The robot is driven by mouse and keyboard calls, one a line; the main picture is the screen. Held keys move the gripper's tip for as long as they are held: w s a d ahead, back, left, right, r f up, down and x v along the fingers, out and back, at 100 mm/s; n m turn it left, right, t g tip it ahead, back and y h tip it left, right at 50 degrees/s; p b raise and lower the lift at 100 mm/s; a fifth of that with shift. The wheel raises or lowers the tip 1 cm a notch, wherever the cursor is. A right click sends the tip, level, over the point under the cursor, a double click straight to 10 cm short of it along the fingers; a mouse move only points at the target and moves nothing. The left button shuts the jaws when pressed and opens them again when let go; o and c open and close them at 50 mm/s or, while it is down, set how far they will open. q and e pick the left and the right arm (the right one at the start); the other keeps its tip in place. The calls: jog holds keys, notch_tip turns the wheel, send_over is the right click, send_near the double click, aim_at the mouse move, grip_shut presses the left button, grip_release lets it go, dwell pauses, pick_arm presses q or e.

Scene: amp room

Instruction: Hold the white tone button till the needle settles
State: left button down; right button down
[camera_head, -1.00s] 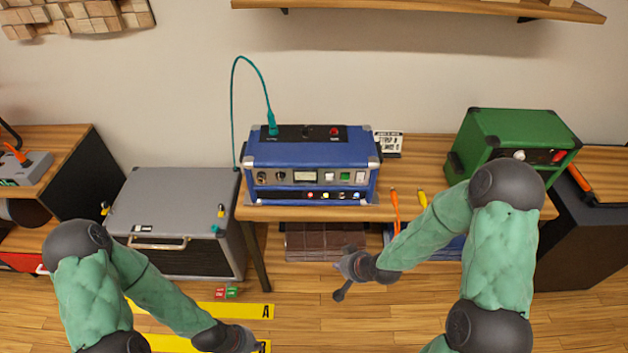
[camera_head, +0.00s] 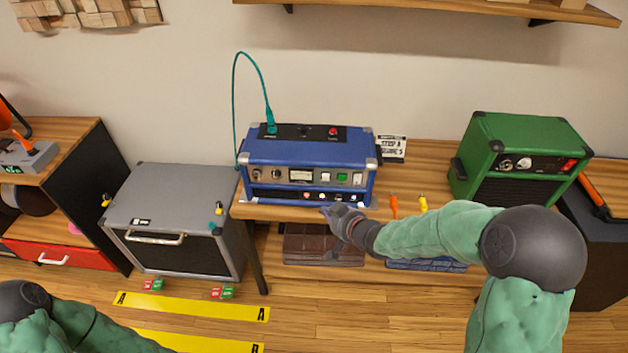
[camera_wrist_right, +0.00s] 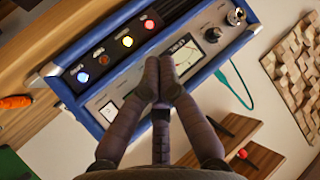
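The blue amp (camera_head: 312,152) stands on the wooden table, its front panel facing me. Its needle meter (camera_head: 301,175) also shows in the right wrist view (camera_wrist_right: 185,54); the needle's exact reading is too small to tell. White switches sit right of the meter, one at the far right (camera_head: 357,178), also in the wrist view (camera_wrist_right: 109,111). A row of small lit buttons (camera_wrist_right: 127,41) runs below. I cannot tell which one is the tone button. My right gripper (camera_wrist_right: 165,72) is shut and empty, in front of the panel, covering part of it. My left gripper is out of view.
A green amp (camera_head: 515,160) stands at the table's right end, a grey cabinet (camera_head: 175,215) to the left. A teal cable (camera_head: 235,110) loops from the blue amp's top.

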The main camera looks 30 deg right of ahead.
aim_at(326, 177)
jog(key=shift+w+r, duration=0.15)
jog(key=shift+r, duration=0.1)
jog(key=shift+w, duration=0.1)
jog(key=shift+w+d+p, duration=0.2)
jog(key=shift+w+d, duration=0.55)
jog(key=shift+w, duration=0.5)
jog(key=shift+w+d+p, duration=0.15)
jog(key=shift+w+d, duration=0.6)
jog(key=shift+w, duration=0.45)
jog(key=shift+w+d+p, duration=0.2)
jog(key=shift+w+d, duration=0.55)
jog(key=shift+w, duration=0.5)
jog(key=shift+w+d, duration=0.2)
jog(key=shift+w, duration=0.15)
jog(key=shift+w+d+p, duration=0.25)
jog(key=shift+w+p, duration=0.15)
dwell(2.2)
